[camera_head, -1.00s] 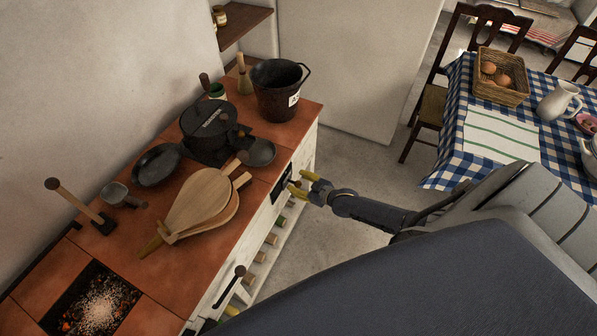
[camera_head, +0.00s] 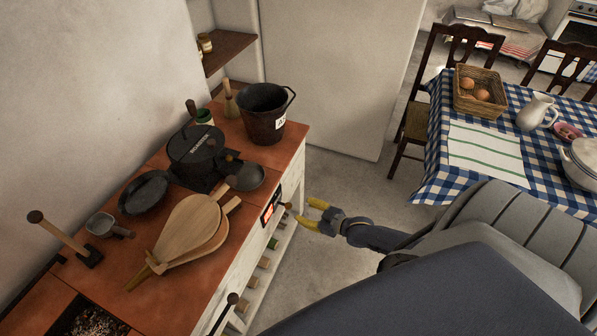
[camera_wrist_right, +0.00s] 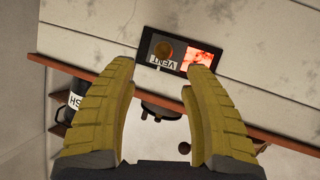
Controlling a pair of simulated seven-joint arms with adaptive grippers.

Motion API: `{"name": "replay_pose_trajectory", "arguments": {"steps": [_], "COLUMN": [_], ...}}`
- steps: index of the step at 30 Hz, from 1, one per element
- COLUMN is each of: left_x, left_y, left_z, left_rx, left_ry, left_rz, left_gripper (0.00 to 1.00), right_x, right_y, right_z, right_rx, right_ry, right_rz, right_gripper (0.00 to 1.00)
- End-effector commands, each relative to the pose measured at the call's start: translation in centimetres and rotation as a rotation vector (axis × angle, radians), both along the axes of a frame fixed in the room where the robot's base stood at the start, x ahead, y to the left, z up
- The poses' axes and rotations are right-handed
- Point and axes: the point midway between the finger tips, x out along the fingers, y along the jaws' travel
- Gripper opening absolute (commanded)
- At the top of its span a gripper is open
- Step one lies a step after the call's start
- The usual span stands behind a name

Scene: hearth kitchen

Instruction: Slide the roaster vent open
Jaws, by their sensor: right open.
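The roaster vent (camera_head: 271,210) is a black frame on the white front of the stove, with an orange-red glow showing in it. In the right wrist view, its grey sliding plate (camera_wrist_right: 167,62), lettered VENT upside down, covers the left part; the right part is a glowing opening (camera_wrist_right: 203,60). A round brown knob (camera_wrist_right: 164,48) sits on the plate. My right gripper (camera_head: 308,213) is open and empty in front of the vent, apart from the knob. In the wrist view its yellow fingers (camera_wrist_right: 160,70) stand either side of the plate's line. My left gripper is not in view.
On the terracotta stove top stand a black bucket (camera_head: 264,113), a black roaster (camera_head: 196,148), pans and wooden bellows (camera_head: 186,232). A handle (camera_head: 227,306) sticks out of the stove front. A table with a checked cloth (camera_head: 437,160) stands right; floor between is clear.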

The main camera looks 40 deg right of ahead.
Motion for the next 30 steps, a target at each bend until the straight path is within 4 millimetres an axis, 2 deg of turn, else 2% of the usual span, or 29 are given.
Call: {"name": "replay_pose_trajectory", "arguments": {"steps": [3, 9, 27, 30], "left_x": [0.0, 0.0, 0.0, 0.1], "left_y": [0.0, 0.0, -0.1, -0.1], "left_z": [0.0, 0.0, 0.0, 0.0], "left_rx": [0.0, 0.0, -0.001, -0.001], "left_ry": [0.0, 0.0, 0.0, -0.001], "left_rz": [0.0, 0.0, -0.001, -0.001], "left_gripper": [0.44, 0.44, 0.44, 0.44], "right_x": [-1.2, -2.3, -2.5, -2.9], "right_y": [-0.3, -0.7, -0.8, -1.2], "right_z": [0.4, 0.9, 1.1, 0.2], "right_rx": [0.001, 0.001, 0.001, -0.024], "right_ry": [0.001, 0.0, 0.001, 0.024], "right_rz": [-0.001, 0.0, -0.001, 0.0], "right_gripper": [0.5, 0.5, 0.5, 0.5]}}
